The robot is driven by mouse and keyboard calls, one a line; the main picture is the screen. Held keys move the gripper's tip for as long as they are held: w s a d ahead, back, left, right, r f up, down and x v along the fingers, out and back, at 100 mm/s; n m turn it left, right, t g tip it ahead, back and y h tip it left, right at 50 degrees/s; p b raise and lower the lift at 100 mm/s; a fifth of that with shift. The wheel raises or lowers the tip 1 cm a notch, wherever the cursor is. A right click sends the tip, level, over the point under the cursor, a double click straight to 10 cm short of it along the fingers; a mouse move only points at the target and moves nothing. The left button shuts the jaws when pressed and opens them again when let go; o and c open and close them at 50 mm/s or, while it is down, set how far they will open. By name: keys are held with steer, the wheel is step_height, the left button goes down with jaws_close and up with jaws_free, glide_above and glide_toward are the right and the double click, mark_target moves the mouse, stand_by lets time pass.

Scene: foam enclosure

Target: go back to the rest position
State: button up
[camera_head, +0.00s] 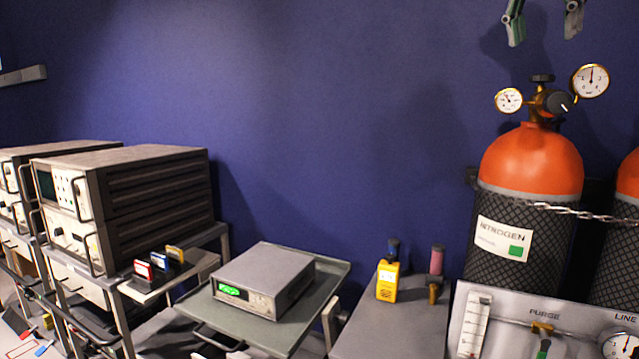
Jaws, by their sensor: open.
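My gripper (545,20) shows at the top right edge of the head camera view. Its two fingers are spread wide apart with nothing between them. It hangs in front of the blue wall, above the nitrogen cylinder (520,160) and its regulator (543,100). It touches nothing that I can see. The rest of my arm is out of the frame.
A nitrogen cylinder with gauges and a chain (560,211) stands at right behind a purge panel (500,313). A yellow handheld meter (387,281) sits on a grey surface (400,335). A grey instrument (264,280) rests on a tray. Stacked instruments (130,200) stand left. The blue wall's front is clear.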

steer(key=w+a+f+n+t+y, duration=0.1)
steer(key=w+a+f+n+y, duration=0.15)
steer(key=f+n, duration=1.05)
steer(key=s+f+y, duration=0.1)
steer(key=s+f, duration=0.8)
steer(key=f, duration=0.4)
steer(key=s+f+m, duration=0.1)
steer(key=s+f, duration=0.8)
steer(key=f, duration=0.4)
steer(key=shift+s+a+f+y, duration=0.2)
steer(key=shift+s+f+y, duration=0.15)
steer(key=shift+s, duration=0.05)
steer(key=shift+s+d+r+t, duration=0.15)
steer(key=shift+d+r+t, duration=0.05)
steer(key=shift+r+t, duration=0.3)
steer(key=shift+c, duration=0.2)
